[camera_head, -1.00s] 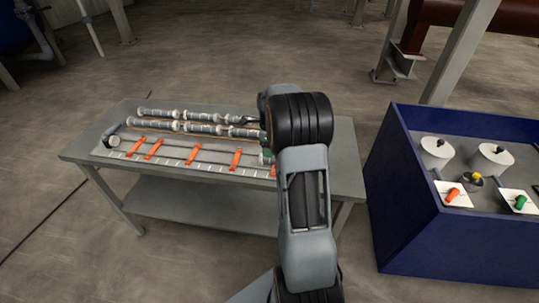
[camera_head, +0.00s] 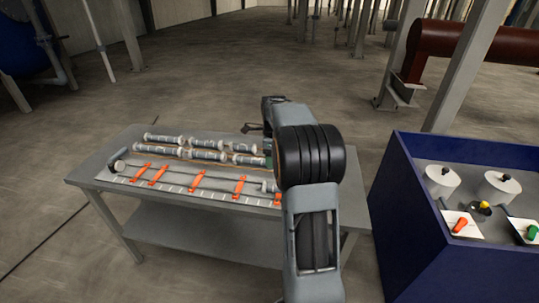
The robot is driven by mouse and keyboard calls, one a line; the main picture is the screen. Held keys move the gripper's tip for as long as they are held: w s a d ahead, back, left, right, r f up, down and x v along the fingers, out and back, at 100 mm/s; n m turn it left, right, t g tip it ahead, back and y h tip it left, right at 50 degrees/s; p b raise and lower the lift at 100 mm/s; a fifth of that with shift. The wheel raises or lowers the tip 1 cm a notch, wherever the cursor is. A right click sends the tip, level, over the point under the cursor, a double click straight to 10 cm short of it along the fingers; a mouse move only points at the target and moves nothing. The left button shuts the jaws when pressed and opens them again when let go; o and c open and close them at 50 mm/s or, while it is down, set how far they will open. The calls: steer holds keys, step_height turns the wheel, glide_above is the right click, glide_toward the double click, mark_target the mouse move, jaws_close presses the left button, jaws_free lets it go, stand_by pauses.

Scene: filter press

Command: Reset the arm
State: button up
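My arm (camera_head: 313,225) rises from the bottom of the head view, right of centre, in front of the table's right end. My gripper (camera_head: 252,128) shows only as a small dark shape at the far left side of the wrist, above the back edge of the table. Most of it is hidden behind my arm, so its opening cannot be made out. Nothing can be seen held in it.
A grey metal table (camera_head: 88,172) holds two rows of grey-white cylinders (camera_head: 207,154) and a rack with orange clamps (camera_head: 197,181). A blue control console (camera_head: 410,225) with knobs stands at the right. Steel columns (camera_head: 440,70) stand behind; open floor lies beyond the table.

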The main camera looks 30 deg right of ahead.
steer(key=s+a+r+n+t+p, duration=0.1)
steer(key=s+a+n, duration=0.8)
steer(key=a+n, duration=0.2)
steer(key=s+a+r+n+t+p, duration=0.1)
steer(key=s+a+r+n+t, duration=0.1)
steer(key=s+a+n, duration=0.8)
steer(key=a+n, duration=0.1)
steer(key=n, duration=0.5)
steer(key=shift+s+r+t+p, duration=0.25)
steer(key=shift+r+t+p, duration=0.05)
steer(key=shift+d, duration=0.15)
